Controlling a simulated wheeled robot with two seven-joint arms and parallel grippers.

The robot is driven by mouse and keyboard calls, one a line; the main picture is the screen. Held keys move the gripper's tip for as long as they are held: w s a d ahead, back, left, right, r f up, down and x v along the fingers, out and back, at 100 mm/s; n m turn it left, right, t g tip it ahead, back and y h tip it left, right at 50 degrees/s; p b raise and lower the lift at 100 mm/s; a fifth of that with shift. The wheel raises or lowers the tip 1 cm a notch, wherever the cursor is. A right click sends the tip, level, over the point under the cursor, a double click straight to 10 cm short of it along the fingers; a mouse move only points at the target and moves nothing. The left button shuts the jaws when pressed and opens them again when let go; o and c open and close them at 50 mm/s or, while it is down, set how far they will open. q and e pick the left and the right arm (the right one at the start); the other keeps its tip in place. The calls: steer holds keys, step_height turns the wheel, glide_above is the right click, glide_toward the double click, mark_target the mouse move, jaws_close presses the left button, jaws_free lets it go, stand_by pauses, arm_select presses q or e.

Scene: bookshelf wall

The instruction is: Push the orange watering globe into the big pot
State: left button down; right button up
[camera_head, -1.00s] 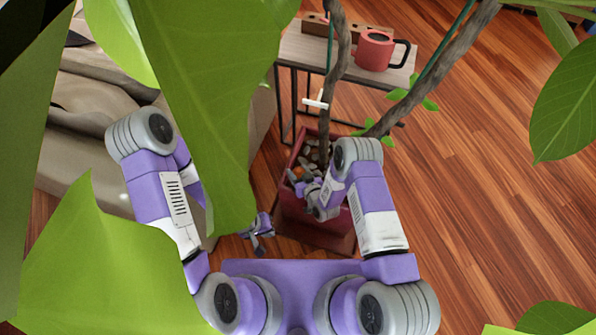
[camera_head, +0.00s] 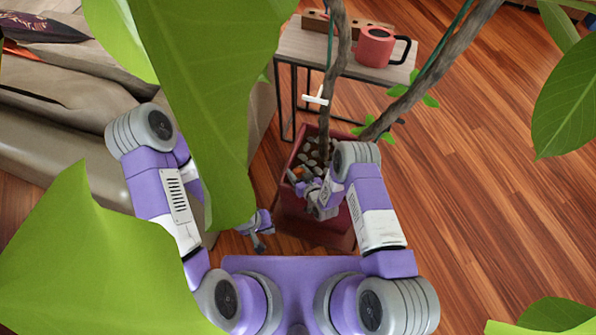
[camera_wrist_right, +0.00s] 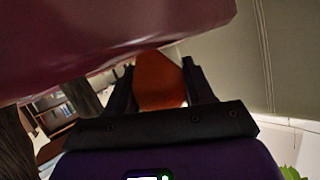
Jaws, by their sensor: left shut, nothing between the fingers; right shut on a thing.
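The big pot (camera_head: 318,228) is a dark red square planter, with pebbles and trunks in it. In the right wrist view its wall (camera_wrist_right: 110,30) fills the top. The orange watering globe (camera_head: 298,172) shows as a small orange patch at the pot's left side, by my right gripper (camera_head: 297,179). In the right wrist view the orange globe (camera_wrist_right: 158,82) sits between the two dark fingers of my right gripper (camera_wrist_right: 158,78), which is shut on it. Whether its tip touches the soil is hidden. My left gripper (camera_head: 262,243) is shut and empty, left of the pot, partly behind a leaf.
Large green leaves (camera_head: 205,95) hang close to the head camera and hide much of the left side. A small table (camera_head: 300,48) with a red mug (camera_head: 375,46) stands behind the pot. A sofa (camera_head: 70,140) is at the left. Wooden floor (camera_head: 480,160) is clear at the right.

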steer(key=shift+f, duration=0.2)
steer(key=o, duration=1.1)
steer(key=shift+o, duration=0.7)
steer(key=shift+o, duration=1.2)
steer(key=shift+r, duration=0.1)
steer(key=p+v, duration=0.2)
steer(key=r+p+v, duration=0.1)
steer(key=p+v, duration=0.1)
steer(key=v, duration=0.1)
steer(key=p+v, duration=0.2)
steer(key=shift+w+a+r, duration=0.1)
steer(key=shift+w+r, duration=0.05)
steer(key=shift+r, duration=0.25)
